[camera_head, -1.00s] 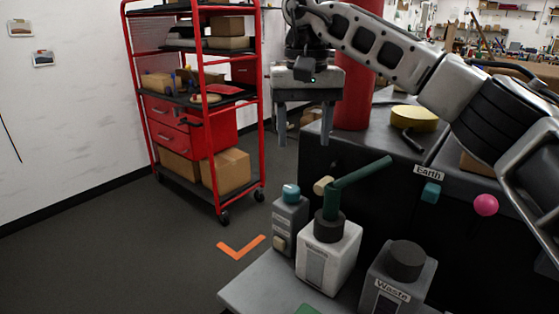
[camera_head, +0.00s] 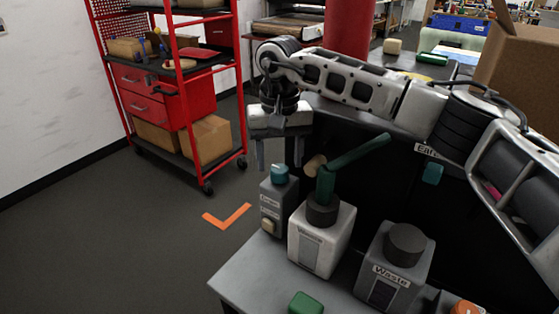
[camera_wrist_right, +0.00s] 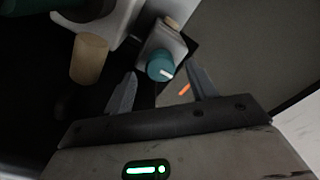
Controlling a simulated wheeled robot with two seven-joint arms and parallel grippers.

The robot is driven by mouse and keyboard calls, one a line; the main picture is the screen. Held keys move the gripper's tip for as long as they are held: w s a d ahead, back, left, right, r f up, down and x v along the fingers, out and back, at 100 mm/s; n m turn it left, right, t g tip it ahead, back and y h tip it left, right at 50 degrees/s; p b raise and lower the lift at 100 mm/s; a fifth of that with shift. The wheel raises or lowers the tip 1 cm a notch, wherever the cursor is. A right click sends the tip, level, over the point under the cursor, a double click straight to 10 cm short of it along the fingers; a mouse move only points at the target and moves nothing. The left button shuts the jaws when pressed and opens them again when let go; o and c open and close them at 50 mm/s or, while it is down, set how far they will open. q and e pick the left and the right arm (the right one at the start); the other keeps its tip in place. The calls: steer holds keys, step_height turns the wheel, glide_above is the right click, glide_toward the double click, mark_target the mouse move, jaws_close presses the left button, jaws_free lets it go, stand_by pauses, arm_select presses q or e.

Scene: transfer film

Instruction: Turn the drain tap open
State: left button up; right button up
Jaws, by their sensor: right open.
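A teal round knob (camera_head: 279,173) with a white mark tops a small grey box (camera_head: 277,205); in the right wrist view the knob (camera_wrist_right: 160,67) shows just ahead of the fingertips, between their lines. Beside it, a white box (camera_head: 321,238) has a dark collar and a green lever (camera_head: 352,158) tilted up to the right. I cannot tell by label which is the drain tap. My right gripper (camera_head: 280,165) is open, fingers pointing down, close above and behind the teal knob. I see no contact. My left gripper is out of view.
A box labelled Waste (camera_head: 396,268) with a dark cap stands to the right. A tan cylinder (camera_head: 315,165) sticks out behind the lever, also near the fingers in the wrist view. A green block (camera_head: 305,303) lies at the front. A red trolley (camera_head: 180,100) stands at left.

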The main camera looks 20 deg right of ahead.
steer(key=shift+f, duration=1.2)
steer(key=c, duration=1)
